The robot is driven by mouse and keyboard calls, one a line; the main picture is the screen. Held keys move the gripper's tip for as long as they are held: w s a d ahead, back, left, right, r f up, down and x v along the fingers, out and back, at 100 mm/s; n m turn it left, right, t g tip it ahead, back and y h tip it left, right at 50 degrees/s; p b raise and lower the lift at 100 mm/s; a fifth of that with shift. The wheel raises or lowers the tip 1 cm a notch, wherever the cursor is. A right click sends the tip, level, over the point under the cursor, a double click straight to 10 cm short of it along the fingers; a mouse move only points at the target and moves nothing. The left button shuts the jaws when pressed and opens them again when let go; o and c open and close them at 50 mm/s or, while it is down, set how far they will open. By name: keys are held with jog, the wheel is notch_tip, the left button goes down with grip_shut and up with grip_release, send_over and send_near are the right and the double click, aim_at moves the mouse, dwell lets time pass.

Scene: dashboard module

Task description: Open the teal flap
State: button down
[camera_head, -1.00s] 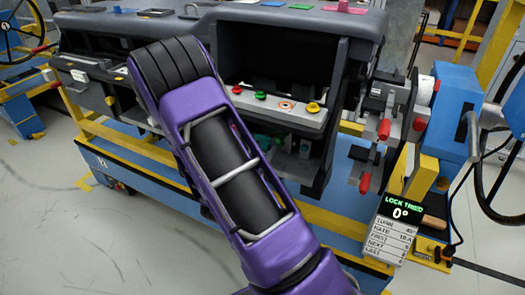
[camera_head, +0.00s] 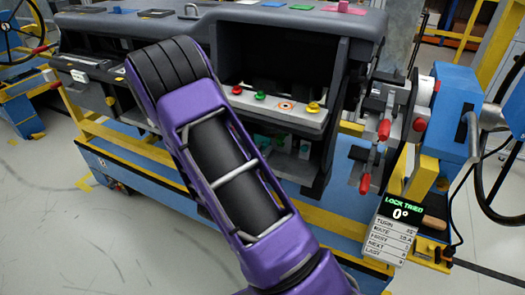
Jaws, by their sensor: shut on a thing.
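A teal piece (camera_head: 268,142) shows in the dark opening below the button strip of the dashboard module (camera_head: 340,110). It looks like part of the teal flap, but it is small and partly covered by my arm, so its angle is hard to tell. My purple arm (camera_head: 230,175) crosses the middle of the view in front of the module. My gripper is hidden behind the arm, so its fingers and whatever they touch cannot be seen.
The button strip (camera_head: 280,108) carries red, green, orange and yellow knobs above the opening. Red-handled clamps (camera_head: 384,130) and a blue post (camera_head: 455,110) stand at the right. A sign (camera_head: 393,230) reads 0°. Yellow rails (camera_head: 345,220) run below; grey floor lies left.

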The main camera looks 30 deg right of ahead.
aim_at(263, 148)
jog(key=a+m+g+h, duration=0.1)
jog(key=g, duration=0.1)
jog(key=a+m+g+h, duration=0.1)
jog(key=m+g, duration=0.1)
jog(key=shift+w, duration=0.2)
jog(key=shift+w+a+m+g+h, duration=0.15)
jog(key=shift+a+m+g+h, duration=0.15)
jog(key=shift+m+g, duration=0.55)
jog(key=shift+w+a+m+g+h, duration=0.2)
jog(key=shift+m+g, duration=0.3)
jog(key=shift+g, duration=0.7)
jog(key=shift+w+a+m+g+h, duration=0.1)
jog(key=shift+a+m+g+h, duration=0.2)
jog(key=shift+m+g, duration=0.55)
jog(key=shift+a+g, duration=0.1)
jog(key=shift+g, duration=0.3)
jog(key=c, duration=0.8)
grip_release()
jog(key=shift+o, duration=0.2)
